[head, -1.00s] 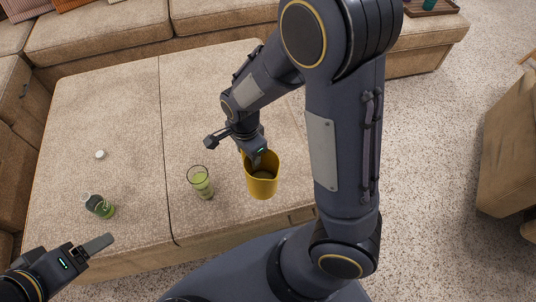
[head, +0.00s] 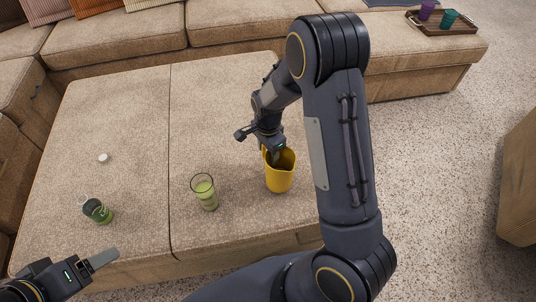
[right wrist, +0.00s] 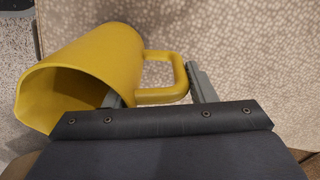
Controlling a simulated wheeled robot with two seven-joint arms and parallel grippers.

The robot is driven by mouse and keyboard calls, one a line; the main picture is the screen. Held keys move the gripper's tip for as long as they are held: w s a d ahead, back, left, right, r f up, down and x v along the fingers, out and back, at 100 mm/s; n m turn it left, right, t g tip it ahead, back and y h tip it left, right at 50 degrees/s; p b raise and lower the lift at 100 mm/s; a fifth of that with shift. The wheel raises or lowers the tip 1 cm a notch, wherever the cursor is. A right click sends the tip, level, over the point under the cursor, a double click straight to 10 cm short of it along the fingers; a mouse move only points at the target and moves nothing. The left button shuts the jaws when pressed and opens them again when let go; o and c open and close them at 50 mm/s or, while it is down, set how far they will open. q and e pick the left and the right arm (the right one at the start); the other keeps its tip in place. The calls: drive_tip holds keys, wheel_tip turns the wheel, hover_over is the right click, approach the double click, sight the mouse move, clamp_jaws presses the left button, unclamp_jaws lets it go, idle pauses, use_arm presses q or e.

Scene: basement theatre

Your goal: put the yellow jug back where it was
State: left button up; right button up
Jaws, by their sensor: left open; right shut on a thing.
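The yellow jug (head: 279,174) is upright over the right part of the beige ottoman (head: 130,150), near its front edge. I cannot tell whether its base touches the ottoman. My right gripper (head: 269,150) is shut on the jug's handle, behind the jug. The right wrist view shows the yellow jug (right wrist: 95,70) with its handle between the fingers of my right gripper (right wrist: 160,90). My left gripper (head: 98,260) is open and empty by the ottoman's front left edge; only part of it shows.
A tray (head: 450,24) with cups is at the back right. The ottoman's rear is clear.

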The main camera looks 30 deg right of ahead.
use_arm(q)
drive_tip(key=shift+f, duration=0.3)
use_arm(e)
drive_tip(key=shift+f, duration=0.55)
drive_tip(key=shift+f, duration=0.15)
drive_tip(key=o, duration=1.4)
use_arm(q)
drive_tip(key=shift+f, duration=0.1)
